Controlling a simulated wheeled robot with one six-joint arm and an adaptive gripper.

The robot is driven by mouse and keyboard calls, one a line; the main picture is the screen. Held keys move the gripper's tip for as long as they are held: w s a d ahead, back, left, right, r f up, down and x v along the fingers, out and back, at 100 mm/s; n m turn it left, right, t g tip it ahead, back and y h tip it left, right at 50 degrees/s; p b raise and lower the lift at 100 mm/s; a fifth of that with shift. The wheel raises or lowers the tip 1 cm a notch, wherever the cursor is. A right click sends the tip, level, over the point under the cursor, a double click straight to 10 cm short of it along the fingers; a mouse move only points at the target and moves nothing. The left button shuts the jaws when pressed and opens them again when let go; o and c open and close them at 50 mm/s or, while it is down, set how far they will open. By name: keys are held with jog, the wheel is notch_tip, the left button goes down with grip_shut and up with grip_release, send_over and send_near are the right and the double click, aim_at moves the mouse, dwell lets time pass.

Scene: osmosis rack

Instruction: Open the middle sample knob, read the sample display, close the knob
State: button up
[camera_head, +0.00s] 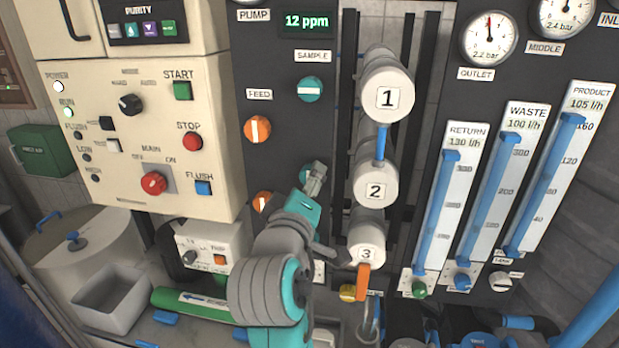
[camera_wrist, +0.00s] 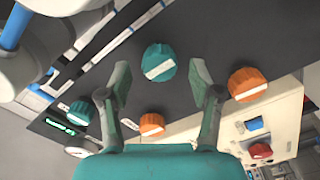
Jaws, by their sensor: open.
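The middle teal sample knob (camera_wrist: 158,62) sits just past my open fingers in the wrist view, between their tips but apart from them. Its white stripe runs roughly parallel to those on the orange knobs. My gripper (camera_wrist: 161,80) is open and empty; in the head view it (camera_head: 316,178) covers most of this knob. The upper teal sample knob (camera_head: 310,89) has a horizontal white stripe and also shows in the wrist view (camera_wrist: 78,113). The sample display (camera_head: 306,21) reads 12 ppm in green.
An orange feed knob (camera_head: 257,129) with a vertical stripe and a lower orange knob (camera_head: 262,200) are left of the sample knobs. Numbered white cylinders (camera_head: 387,97) stand close on the right. A cream control box (camera_head: 140,135) with buttons projects on the left.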

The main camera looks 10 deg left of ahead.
jog(key=shift+w, duration=1.3)
jog(key=shift+c, duration=0.2)
jog(key=c, duration=1.1)
